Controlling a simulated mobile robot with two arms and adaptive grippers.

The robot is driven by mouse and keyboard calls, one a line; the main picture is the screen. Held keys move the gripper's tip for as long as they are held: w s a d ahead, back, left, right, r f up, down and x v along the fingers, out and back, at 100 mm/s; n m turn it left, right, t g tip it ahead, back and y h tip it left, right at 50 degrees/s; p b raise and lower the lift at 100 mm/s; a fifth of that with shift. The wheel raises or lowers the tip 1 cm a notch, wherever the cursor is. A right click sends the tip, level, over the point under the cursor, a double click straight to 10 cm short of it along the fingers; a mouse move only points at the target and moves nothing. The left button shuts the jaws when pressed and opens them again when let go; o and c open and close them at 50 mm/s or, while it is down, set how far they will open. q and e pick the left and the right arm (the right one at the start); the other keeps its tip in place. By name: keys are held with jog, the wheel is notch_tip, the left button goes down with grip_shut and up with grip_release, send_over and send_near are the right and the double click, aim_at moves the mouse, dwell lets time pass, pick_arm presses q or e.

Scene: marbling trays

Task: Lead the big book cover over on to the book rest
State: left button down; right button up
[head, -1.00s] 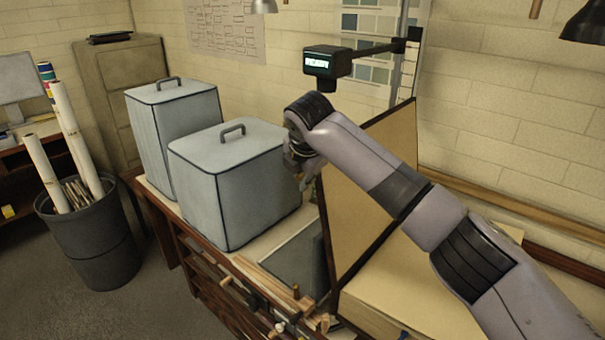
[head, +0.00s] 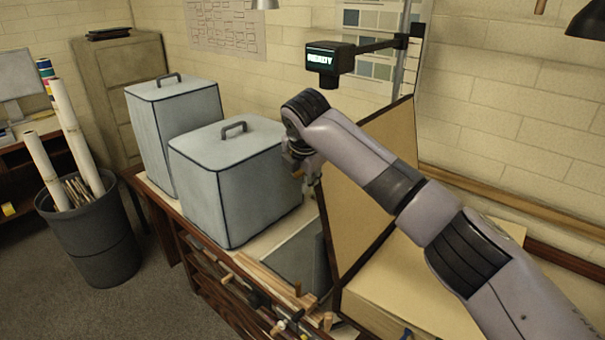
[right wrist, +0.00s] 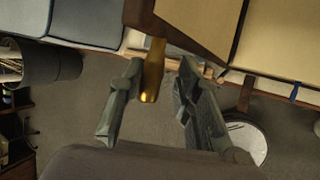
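The big book cover (head: 350,222), a tan panel with a dark border, stands steeply raised along the left side of the thick tan book block (head: 425,295). My right gripper (head: 303,172) is at the cover's near upper edge, partly hidden by its own wrist. In the right wrist view, my right gripper (right wrist: 160,75) has its fingers apart around a brass tab (right wrist: 151,80) by the cover's dark edge (right wrist: 195,28). The tab is close to the left finger, with a gap to the right one. A dark grey slab (head: 298,262), perhaps the book rest, lies left of the cover. My left gripper is out of view.
Two grey lidded boxes (head: 232,190) (head: 178,125) stand left on the bench. Wooden strips and clamps (head: 275,290) line the front edge. A display reading READY (head: 328,57) hangs above. A dark bin (head: 95,240) with paper rolls stands on the floor.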

jog(key=shift+r, duration=0.15)
jog(key=shift+r, duration=0.15)
jog(key=v, duration=1.1)
jog(key=shift+s+d+r, duration=0.1)
jog(key=shift+s+r, duration=0.1)
jog(key=shift+r, duration=0.05)
